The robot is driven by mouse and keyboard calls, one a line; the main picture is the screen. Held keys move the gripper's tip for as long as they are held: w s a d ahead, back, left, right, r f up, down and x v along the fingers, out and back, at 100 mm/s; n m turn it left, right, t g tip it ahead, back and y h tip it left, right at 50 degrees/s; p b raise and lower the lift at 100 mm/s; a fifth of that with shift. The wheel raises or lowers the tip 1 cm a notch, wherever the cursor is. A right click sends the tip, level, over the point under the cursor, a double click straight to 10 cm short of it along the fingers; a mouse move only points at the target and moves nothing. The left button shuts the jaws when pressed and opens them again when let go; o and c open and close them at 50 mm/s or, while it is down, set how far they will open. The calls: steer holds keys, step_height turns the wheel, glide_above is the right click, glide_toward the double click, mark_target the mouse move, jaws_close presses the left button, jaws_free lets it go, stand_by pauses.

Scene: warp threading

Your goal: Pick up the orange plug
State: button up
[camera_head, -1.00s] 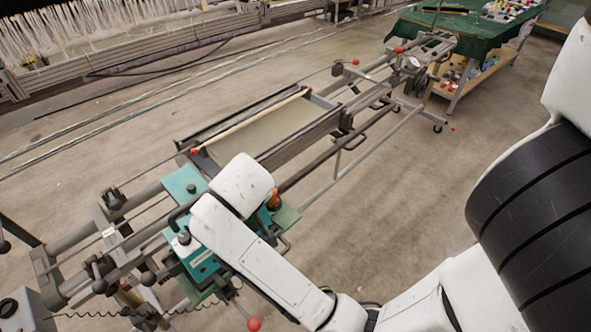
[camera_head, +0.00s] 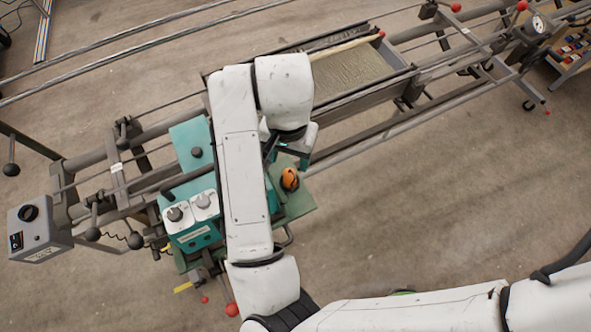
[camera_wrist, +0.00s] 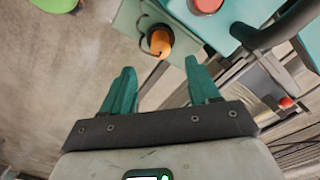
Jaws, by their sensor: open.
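The orange plug (camera_head: 290,178) stands on a green plate (camera_head: 297,204) at the right side of the teal machine. In the wrist view the plug (camera_wrist: 160,41) shows beyond my fingertips, with a dark ring or cord around its base. My gripper (camera_head: 287,158) is just above the plug in the head view, partly hidden by my wrist. In the wrist view my gripper (camera_wrist: 158,82) has its two green fingers apart with nothing between them. The plug lies ahead of the gap between the fingers, not touching either finger.
The teal machine (camera_head: 190,142) has a dark curved handle (camera_wrist: 275,30) and a red button (camera_wrist: 207,4) near the plug. A long metal frame with rails and a tray (camera_head: 350,75) runs to the upper right. Bare floor (camera_head: 430,200) is free at right.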

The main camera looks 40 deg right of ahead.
mark_target(289, 173)
step_height(289, 173, down, 3)
steer(key=shift+b, duration=0.3)
steer(key=shift+f+p, duration=0.65)
steer(key=shift+f, duration=1.95)
jaws_close()
